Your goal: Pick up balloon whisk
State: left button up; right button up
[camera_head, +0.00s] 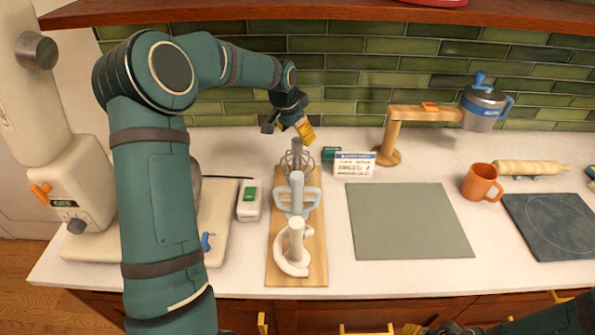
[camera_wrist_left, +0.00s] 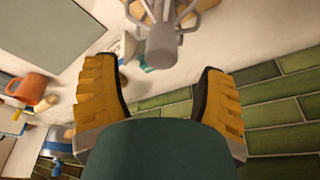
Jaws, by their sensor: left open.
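The balloon whisk (camera_head: 297,158) is grey and stands upright at the back end of a wooden board (camera_head: 313,265). In the left wrist view the whisk (camera_wrist_left: 161,48) shows its round handle end and wires, lying in the gap ahead of the fingers. My left gripper (camera_head: 304,130) is open and empty, just above and behind the whisk's top. Its two yellow fingers (camera_wrist_left: 160,92) are wide apart, and I see no contact. My right gripper is only partly in view at the bottom edge of the head view.
A pale blue flat beater (camera_head: 297,195) and a white dough hook (camera_head: 296,245) stand in front on the same board. A label card (camera_head: 355,167) and wooden stand (camera_head: 387,135) are to the right. The tiled wall (camera_head: 350,60) is close behind. The grey-green mat (camera_head: 408,220) is bare.

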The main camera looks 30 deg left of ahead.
aim_at(297, 140)
pick_arm(q)
jog(key=shift+s+x, duration=0.15)
jog(key=shift+x, duration=1.2)
jog(key=shift+s+x, duration=0.1)
jog(key=shift+x, duration=1.3)
jog(key=shift+a, duration=0.15)
jog(key=shift+c, duration=0.2)
grip_shut()
